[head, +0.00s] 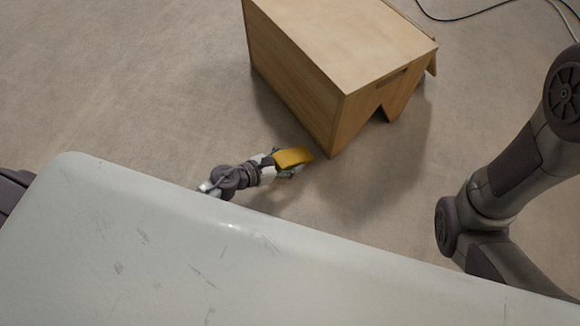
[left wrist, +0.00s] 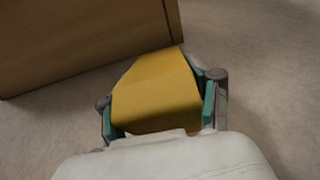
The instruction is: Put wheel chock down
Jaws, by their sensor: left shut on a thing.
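The yellow wheel chock (head: 294,157) is held in my left gripper (head: 283,163), close to the near bottom corner of a wooden box. In the left wrist view the chock (left wrist: 158,92) fills the space between the two teal-padded fingers of the left gripper (left wrist: 158,108), which is shut on it. The chock's far end points toward the wooden box. I cannot tell whether it touches the floor or the box. My right gripper is not in view.
The wooden box (head: 300,80), with a notched end on its right side, stands on the floor (head: 150,105); its side also shows in the left wrist view (left wrist: 80,40). Cables (head: 465,17) lie at the top right. The floor left of the box is clear.

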